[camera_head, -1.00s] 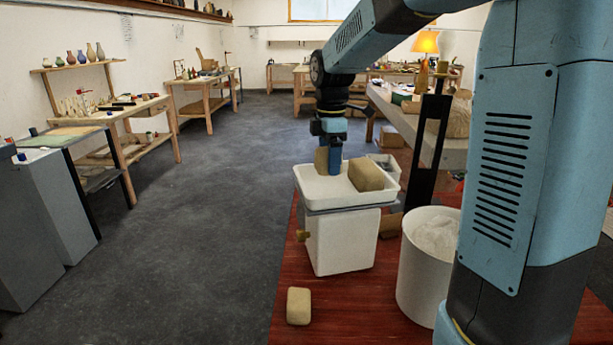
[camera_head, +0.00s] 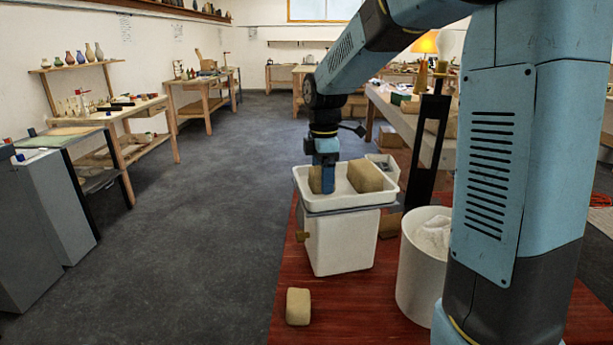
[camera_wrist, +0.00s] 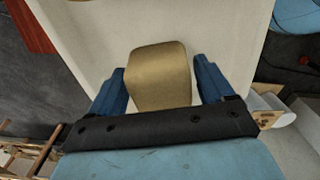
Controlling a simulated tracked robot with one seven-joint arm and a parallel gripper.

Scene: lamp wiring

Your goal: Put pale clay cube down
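The pale clay cube (camera_head: 315,179) is between the fingers of my gripper (camera_head: 328,190), low inside the white tray (camera_head: 349,200). The tray's white inside (camera_wrist: 220,30) surrounds the cube in the wrist view.
A larger tan clay block (camera_head: 365,177) lies in the tray's right part. The tray tops a white bin (camera_head: 342,243). A white bucket (camera_head: 420,275) stands to the right, near my arm. A tan block (camera_head: 298,307) lies on the red mat (camera_head: 345,310) in front.

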